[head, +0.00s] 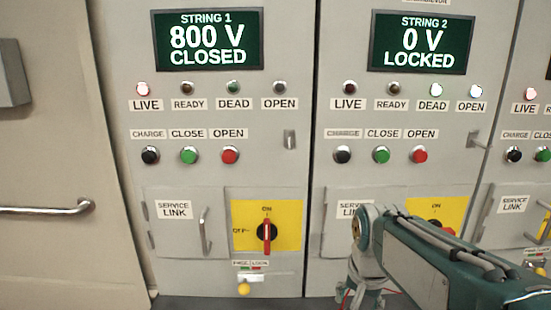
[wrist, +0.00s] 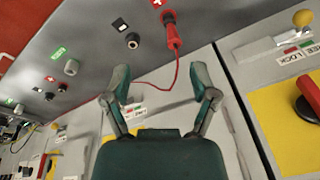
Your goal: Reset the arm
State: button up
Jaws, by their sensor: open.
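My arm reaches in from the lower right in the head view and covers part of the String 2 cabinet (head: 330,120). In the wrist view my gripper (wrist: 160,85) is open, its two green fingers apart with nothing between them. Beyond the fingers a red plug (wrist: 172,30) sits at a grey panel, and its red cable runs down behind the gripper. The fingertips are hidden in the head view behind or below my arm.
The String 1 cabinet (head: 180,85) reads 800 V CLOSED with its LIVE lamp lit. The String 2 display (head: 422,43) reads 0 V LOCKED. A red rotary handle (head: 267,236) is on a yellow plate. A horizontal bar handle (head: 50,209) juts out at left.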

jog(key=s+n+t, duration=0.3)
jog(key=s+n, duration=0.2)
jog(key=s, duration=0.8)
jog(key=shift+n+t, duration=0.3)
jog(key=shift+d, duration=0.1)
